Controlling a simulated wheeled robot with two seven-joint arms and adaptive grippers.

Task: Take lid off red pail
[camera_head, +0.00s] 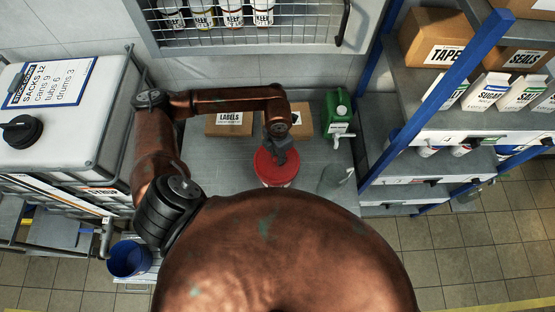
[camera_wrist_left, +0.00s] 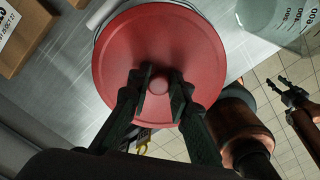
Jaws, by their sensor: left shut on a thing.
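The red pail (camera_head: 279,184) stands on the grey metal bench, mostly hidden under its round red lid (camera_head: 268,170). In the left wrist view the lid (camera_wrist_left: 160,50) fills the upper middle, with a small round red knob (camera_wrist_left: 158,86) at its centre. My left gripper (camera_wrist_left: 157,80) is shut on this knob, one dark finger on each side. In the head view my left gripper (camera_head: 279,156) comes down over the lid from behind. I cannot tell whether the lid sits fully down on the pail. My right gripper (camera_wrist_left: 280,86) shows at the right of the left wrist view, its fingers apart and empty.
A clear graduated jug (camera_head: 333,181) stands close right of the pail. Behind are a green jerrycan (camera_head: 338,113) with a tap and a cardboard LABELS box (camera_head: 229,121). A blue-posted shelf (camera_head: 420,126) bounds the right; a white tank (camera_head: 60,120) stands left. Bare bench lies left of the pail.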

